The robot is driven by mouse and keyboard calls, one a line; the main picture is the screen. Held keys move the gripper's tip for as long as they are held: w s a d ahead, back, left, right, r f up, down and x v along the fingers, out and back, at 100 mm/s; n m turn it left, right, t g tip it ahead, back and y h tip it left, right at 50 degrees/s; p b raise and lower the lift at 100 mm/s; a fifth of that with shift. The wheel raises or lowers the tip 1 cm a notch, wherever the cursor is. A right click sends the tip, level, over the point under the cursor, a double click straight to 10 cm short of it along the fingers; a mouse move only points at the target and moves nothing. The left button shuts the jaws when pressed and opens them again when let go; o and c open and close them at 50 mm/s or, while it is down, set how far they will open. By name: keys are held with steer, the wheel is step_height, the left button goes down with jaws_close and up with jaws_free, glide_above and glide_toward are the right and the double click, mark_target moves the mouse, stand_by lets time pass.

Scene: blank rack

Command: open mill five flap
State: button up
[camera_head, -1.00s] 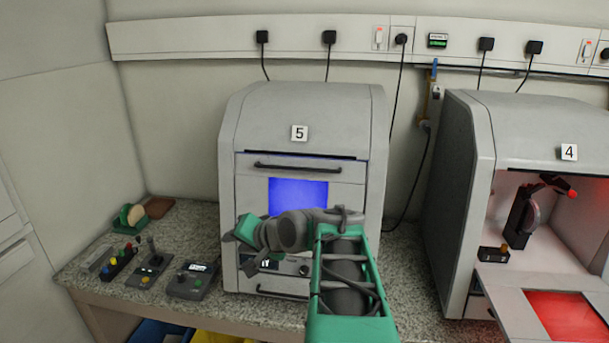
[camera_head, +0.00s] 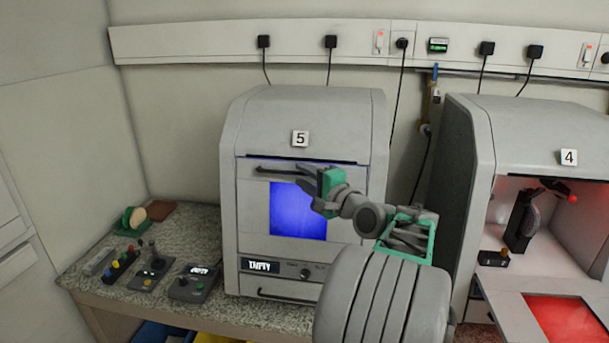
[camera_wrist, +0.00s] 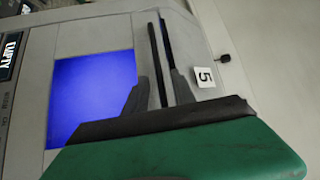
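Mill five (camera_head: 240,130) is the grey machine with the "5" label, seen in the head view. Its front flap (camera_head: 252,205) is closed, with a blue-lit window (camera_head: 290,215) and a dark horizontal bar handle (camera_head: 268,170) near its top edge. My gripper (camera_head: 303,180) is in front of the flap at the right part of the handle. In the wrist view my gripper (camera_wrist: 158,78) is open, and the handle (camera_wrist: 153,50) runs between its two dark fingers, with gaps on both sides. I cannot tell how deep the fingers reach. The right end of the handle is hidden in the head view.
Mill four (camera_head: 465,150) stands open on the right, its flap (camera_head: 565,315) lowered and lit red. Control boxes (camera_head: 150,265) and a green holder (camera_head: 130,220) sit on the counter at left. An "EMPTY" display (camera_head: 260,266) is below the window.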

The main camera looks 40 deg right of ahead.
steer(key=shift+c, duration=0.2)
jaws_close()
stand_by(1.1)
